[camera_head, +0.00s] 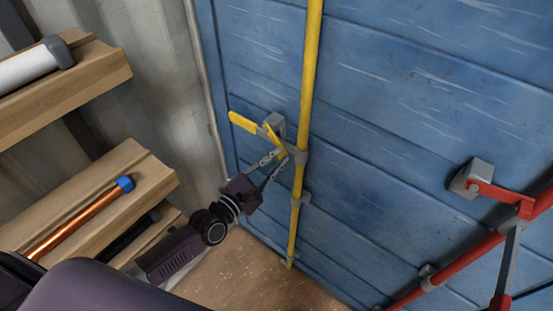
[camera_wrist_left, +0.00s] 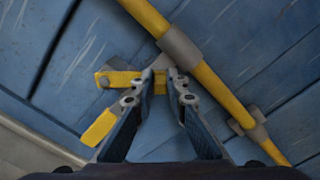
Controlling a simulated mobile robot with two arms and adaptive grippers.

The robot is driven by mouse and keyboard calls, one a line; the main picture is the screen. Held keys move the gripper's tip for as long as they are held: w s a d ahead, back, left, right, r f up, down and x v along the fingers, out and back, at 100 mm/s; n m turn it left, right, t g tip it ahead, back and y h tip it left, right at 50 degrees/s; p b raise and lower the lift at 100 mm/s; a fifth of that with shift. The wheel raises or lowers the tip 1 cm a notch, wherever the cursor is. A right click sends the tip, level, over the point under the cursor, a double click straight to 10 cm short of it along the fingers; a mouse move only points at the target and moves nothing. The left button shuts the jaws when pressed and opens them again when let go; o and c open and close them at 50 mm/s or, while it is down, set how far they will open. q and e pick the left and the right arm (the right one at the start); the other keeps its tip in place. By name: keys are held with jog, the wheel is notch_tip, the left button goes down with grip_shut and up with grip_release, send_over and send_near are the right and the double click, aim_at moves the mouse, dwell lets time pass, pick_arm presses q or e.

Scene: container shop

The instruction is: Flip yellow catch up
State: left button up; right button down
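The yellow catch (camera_head: 275,143) is a short flat tab at a grey bracket on the blue door, beside the yellow vertical bar (camera_head: 308,70). A yellow handle (camera_head: 243,122) reaches left from the bracket. My left gripper (camera_head: 277,157) is just below the catch, its fingertips close to it. In the left wrist view, the fingers (camera_wrist_left: 160,78) stand partly apart, with a bit of yellow showing between their tips. The yellow tab (camera_wrist_left: 120,79) and a yellow end (camera_wrist_left: 98,128) show left of the fingers, partly hidden. Contact is unclear. My right gripper is not in view.
The blue door (camera_head: 400,80) fills the right side. A red bar (camera_head: 480,247) with a red lever stands at right. Wooden shelves (camera_head: 110,200) at left hold a copper tube (camera_head: 75,222) and a white tube (camera_head: 28,67), close to my left arm.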

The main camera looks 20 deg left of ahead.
pick_arm(q)
grip_shut()
